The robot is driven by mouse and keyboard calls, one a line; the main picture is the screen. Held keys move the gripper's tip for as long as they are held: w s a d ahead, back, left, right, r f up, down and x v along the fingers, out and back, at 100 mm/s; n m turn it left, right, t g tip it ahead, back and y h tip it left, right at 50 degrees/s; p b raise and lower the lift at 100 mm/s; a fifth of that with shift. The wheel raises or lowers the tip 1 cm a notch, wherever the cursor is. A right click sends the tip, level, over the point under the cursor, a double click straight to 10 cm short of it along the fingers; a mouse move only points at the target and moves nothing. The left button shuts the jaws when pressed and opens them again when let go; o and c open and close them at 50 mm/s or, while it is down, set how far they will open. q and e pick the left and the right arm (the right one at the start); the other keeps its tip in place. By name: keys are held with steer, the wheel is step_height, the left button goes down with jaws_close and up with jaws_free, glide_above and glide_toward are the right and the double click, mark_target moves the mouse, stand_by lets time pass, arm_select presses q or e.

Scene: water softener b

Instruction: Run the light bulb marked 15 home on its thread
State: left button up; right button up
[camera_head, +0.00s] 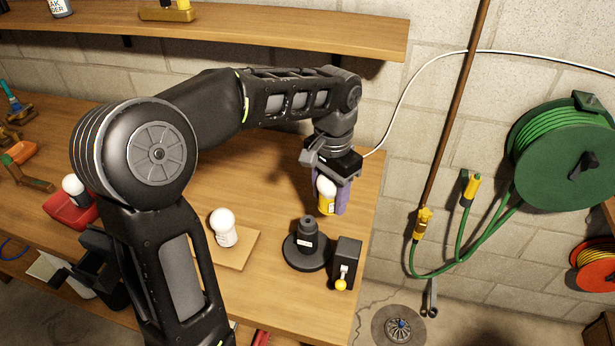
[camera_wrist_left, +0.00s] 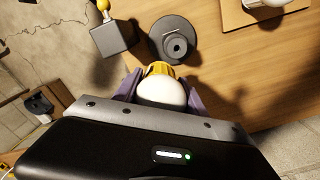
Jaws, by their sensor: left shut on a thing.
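My left gripper (camera_head: 331,202) is shut on a light bulb (camera_head: 325,187) with a white globe and a yellow collar. It holds the bulb globe up, between purple fingers, above the bench and behind the lamp base. In the left wrist view the bulb (camera_wrist_left: 163,92) sits between the fingers, apart from the socket. The black lamp base (camera_head: 305,258) has a round foot and an upright socket (camera_head: 308,232) with a small white label; the socket's open top shows in the left wrist view (camera_wrist_left: 176,46). No number is readable on the held bulb. My right gripper is not in view.
A black switch box (camera_head: 346,262) with a yellow-knobbed lever stands right of the lamp base. Another white bulb (camera_head: 224,222) stands on a wooden board (camera_head: 242,250). A third bulb (camera_head: 72,185) is at a red holder (camera_head: 68,208). The bench (camera_head: 366,180) ends just right of the gripper.

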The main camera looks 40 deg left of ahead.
arm_select(q)
steer(key=s+a+r+m, duration=0.1)
steer(key=s+a+r, duration=0.1)
steer(key=s+r, duration=0.1)
steer(key=shift+s+a+r+p, duration=0.3)
steer(key=shift+s+a+r, duration=0.1)
steer(key=shift+r, duration=0.15)
steer(key=shift+f+b, duration=1.7)
steer(key=shift+f, duration=0.65)
steer(key=shift+r, duration=0.1)
